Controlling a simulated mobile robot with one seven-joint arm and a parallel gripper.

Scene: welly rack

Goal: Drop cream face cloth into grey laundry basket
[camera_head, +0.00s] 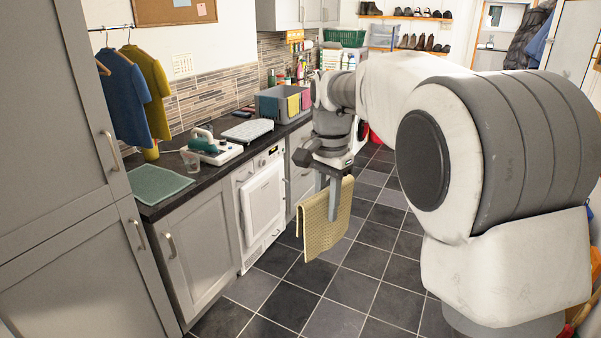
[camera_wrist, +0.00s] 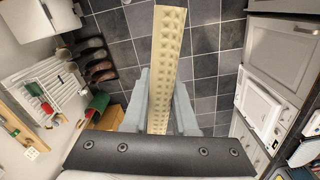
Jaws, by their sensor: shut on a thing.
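The cream face cloth (camera_head: 325,228) has a waffle texture and hangs folded from my gripper (camera_head: 333,200), above the tiled floor and to the right of the counter. In the wrist view the cloth (camera_wrist: 168,55) is a long strip between the two fingers of my gripper (camera_wrist: 163,95), which is shut on it. A grey basket (camera_head: 268,107) stands on the dark counter at the back left of my gripper, with coloured cloths over its rim. My gripper is apart from this basket. The basket's inside is mostly hidden.
The dark counter (camera_head: 212,172) also holds a green mat (camera_head: 157,184), an iron (camera_head: 210,145) and a pale flat tray (camera_head: 247,130). A white machine (camera_head: 263,203) is built in below. A green crate (camera_head: 344,38) and shoe shelves stand at the back. The tiled floor beneath the cloth is clear.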

